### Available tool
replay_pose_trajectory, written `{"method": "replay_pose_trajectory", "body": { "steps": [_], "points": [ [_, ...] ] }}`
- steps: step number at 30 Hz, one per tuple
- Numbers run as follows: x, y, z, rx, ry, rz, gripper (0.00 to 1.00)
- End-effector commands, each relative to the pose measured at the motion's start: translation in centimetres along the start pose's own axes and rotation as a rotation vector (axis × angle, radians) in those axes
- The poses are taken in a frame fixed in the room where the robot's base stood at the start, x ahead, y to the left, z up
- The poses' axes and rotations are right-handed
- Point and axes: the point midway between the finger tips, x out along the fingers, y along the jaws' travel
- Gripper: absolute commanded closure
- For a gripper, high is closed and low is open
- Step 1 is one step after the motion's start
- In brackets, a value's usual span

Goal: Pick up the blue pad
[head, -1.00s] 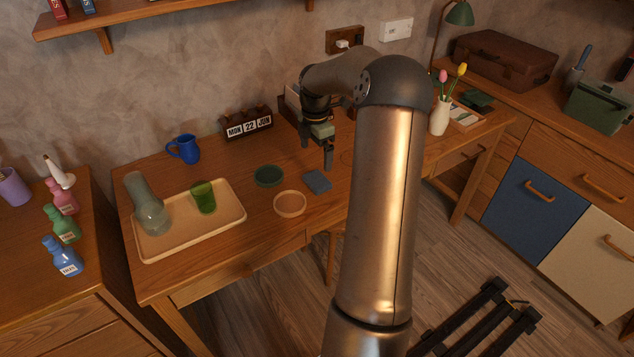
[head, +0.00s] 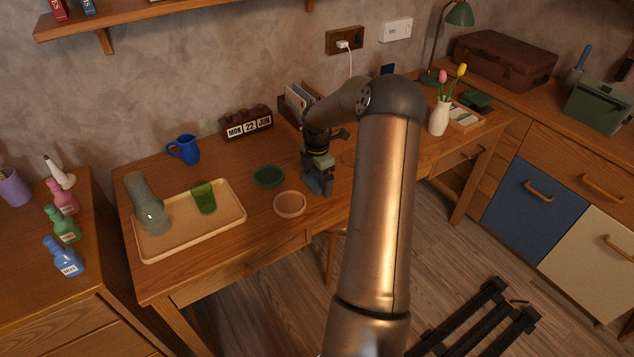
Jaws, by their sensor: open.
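The blue pad (head: 312,184) lies flat on the wooden desk, to the right of a round tan coaster. In the head view my gripper (head: 322,188) is down at the pad, pointing downward, with its fingers covering much of it. The jaws are open. Only the left part of the pad shows, and I cannot tell whether the fingers touch it or how they straddle it.
The tan coaster (head: 290,203) and a dark green coaster (head: 268,176) lie close to the left of my gripper. A tray (head: 177,245) holds a green cup (head: 204,197) and a grey-green carafe (head: 147,205). A calendar (head: 248,124) and letter holder (head: 299,103) stand behind.

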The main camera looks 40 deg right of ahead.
Motion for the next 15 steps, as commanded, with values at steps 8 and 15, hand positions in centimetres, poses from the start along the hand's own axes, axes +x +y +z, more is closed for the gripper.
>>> {"method": "replay_pose_trajectory", "body": {
  "steps": [8, 15],
  "points": [
    [-0.04, 0.0, 0.01, 0.0, 0.0, 0.0, 0.45],
    [-0.1, 0.01, 0.01, 0.0, 0.0, 0.0, 0.45]
  ]
}}
